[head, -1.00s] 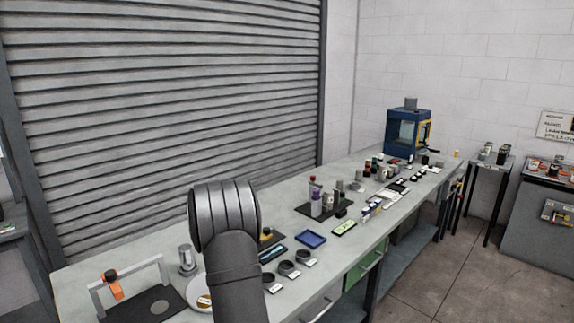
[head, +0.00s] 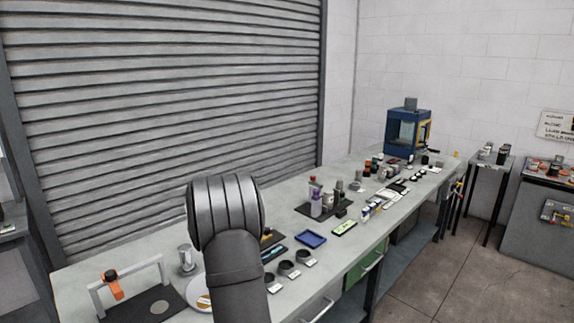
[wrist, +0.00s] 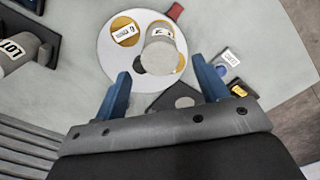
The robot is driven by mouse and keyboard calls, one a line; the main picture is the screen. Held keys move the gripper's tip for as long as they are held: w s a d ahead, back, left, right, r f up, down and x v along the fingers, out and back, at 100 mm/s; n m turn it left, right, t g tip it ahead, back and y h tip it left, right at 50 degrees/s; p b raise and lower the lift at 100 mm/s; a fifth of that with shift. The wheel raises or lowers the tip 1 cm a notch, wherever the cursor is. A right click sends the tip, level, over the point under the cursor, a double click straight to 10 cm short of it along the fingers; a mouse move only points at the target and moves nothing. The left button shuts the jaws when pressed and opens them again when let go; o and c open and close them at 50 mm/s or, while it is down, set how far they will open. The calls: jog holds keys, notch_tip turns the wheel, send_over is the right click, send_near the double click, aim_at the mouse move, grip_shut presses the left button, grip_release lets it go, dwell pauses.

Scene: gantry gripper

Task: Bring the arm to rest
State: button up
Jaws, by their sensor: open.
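My gripper (wrist: 162,78) shows in the wrist view with its two blue fingers apart and nothing between them. Its fingertips point at a round white plate (wrist: 108,62) on the bench, and a gap to the plate cannot be judged. On the plate are a grey cylinder (wrist: 163,52) with a label and a gold disc (wrist: 125,24) with a label. In the head view my dark arm stands in front of the near part of the bench and hides part of the plate (head: 196,291). The gripper itself is hidden there.
The long bench (head: 345,262) carries a blue tray (head: 310,239), several dark rings, bottles and a blue cabinet (head: 407,130) at the far end. A shutter (head: 170,95) rises behind the bench.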

notch_tip(320, 180, up, 3)
jog(key=shift+r, duration=0.1)
notch_tip(320, 180, down, 13)
jog(key=shift+r, duration=0.2)
jog(key=r, duration=0.5)
jog(key=shift+d, duration=0.2)
jog(key=s+d+r, duration=0.3)
jog(key=d+r, duration=0.4)
jog(key=d, duration=0.4)
jog(key=a+f, duration=0.4)
jog(key=a, duration=1.1)
jog(key=a+f, duration=0.4)
jog(key=a, duration=1.1)
jog(key=shift+s+a, duration=0.4)
jog(key=d+r, duration=0.2)
jog(key=d, duration=0.4)
jog(key=w+d+r, duration=0.1)
jog(key=d+r, duration=0.1)
jog(key=d, duration=0.5)
jog(key=w+d+r, duration=0.1)
jog(key=d+r, duration=0.2)
jog(key=d, duration=0.4)
jog(key=shift+d, duration=0.2)
